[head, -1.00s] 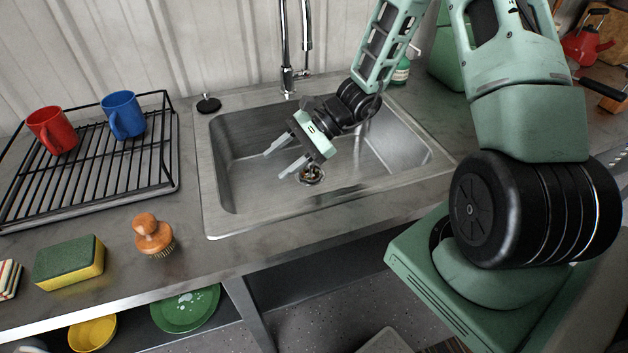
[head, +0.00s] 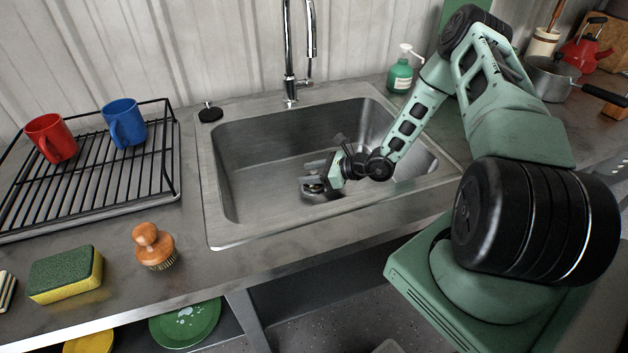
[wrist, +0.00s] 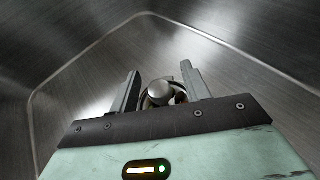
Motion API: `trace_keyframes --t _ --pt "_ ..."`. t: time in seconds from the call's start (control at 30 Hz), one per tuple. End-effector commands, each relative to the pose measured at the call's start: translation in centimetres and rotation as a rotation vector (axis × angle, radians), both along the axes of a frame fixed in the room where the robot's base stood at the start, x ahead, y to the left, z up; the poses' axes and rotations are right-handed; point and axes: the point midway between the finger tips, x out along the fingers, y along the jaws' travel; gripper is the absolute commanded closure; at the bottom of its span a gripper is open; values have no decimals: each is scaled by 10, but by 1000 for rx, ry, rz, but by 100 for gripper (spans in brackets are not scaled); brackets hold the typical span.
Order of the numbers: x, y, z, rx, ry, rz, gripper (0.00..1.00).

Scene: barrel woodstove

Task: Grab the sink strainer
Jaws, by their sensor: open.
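The sink strainer (head: 313,190) sits at the drain on the floor of the steel sink (head: 240,190). In the head view it is partly hidden by my gripper (head: 310,177), which is low in the basin. In the wrist view the strainer's round metal knob (wrist: 160,92) shows between the two fingers of my gripper (wrist: 160,73), with a dark ring around it. My gripper is open, with one finger on either side of the knob. I cannot tell whether either finger touches it.
The basin walls surround my gripper. The faucet (head: 290,60) stands behind the sink, and a black stopper (head: 210,113) lies on its left back rim. A soap bottle (head: 400,75) is behind my arm. A rack (head: 100,180), brush (head: 153,245) and sponge (head: 65,274) are left.

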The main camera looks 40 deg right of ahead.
Motion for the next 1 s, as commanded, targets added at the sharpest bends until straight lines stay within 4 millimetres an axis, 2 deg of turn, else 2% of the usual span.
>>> trace_keyframes --t 0.1,0.33,0.37,0.5,0.53,0.83,1.0 --pt "7 6 -3 0 0 0 53" --pt "8 6 -4 0 0 0 53" --pt "8 6 -4 0 0 0 56" --pt "8 6 -4 0 0 0 95" --pt "8 6 -4 0 0 0 100" --pt "8 6 -3 -1 -1 0 100" --pt "8 6 7 -1 -2 1 100"
